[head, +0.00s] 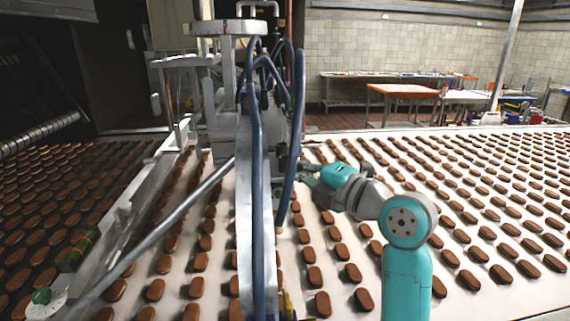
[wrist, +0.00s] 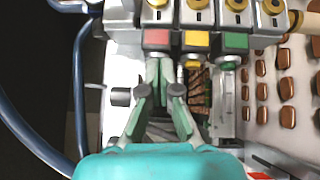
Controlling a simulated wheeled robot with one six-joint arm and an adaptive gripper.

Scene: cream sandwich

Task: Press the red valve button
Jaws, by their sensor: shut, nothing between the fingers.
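In the wrist view, the red valve button (wrist: 157,38) is a square red block on the left of a row with a yellow button (wrist: 196,40) and a green button (wrist: 236,41). My gripper (wrist: 160,64) is shut and empty. Its fingertips lie just below the red button in the picture, lined up with it. I cannot tell whether they touch it. In the head view, my gripper (head: 305,172) reaches left to the machine column. The red button cannot be made out there.
Blue hoses (head: 257,150) hang down the machine's front, and one hose (wrist: 80,90) curves along the wrist view's left. Brass-topped valve fittings (wrist: 197,14) stand behind the buttons. A white conveyor (head: 450,240) with rows of brown biscuits spreads below and to the right.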

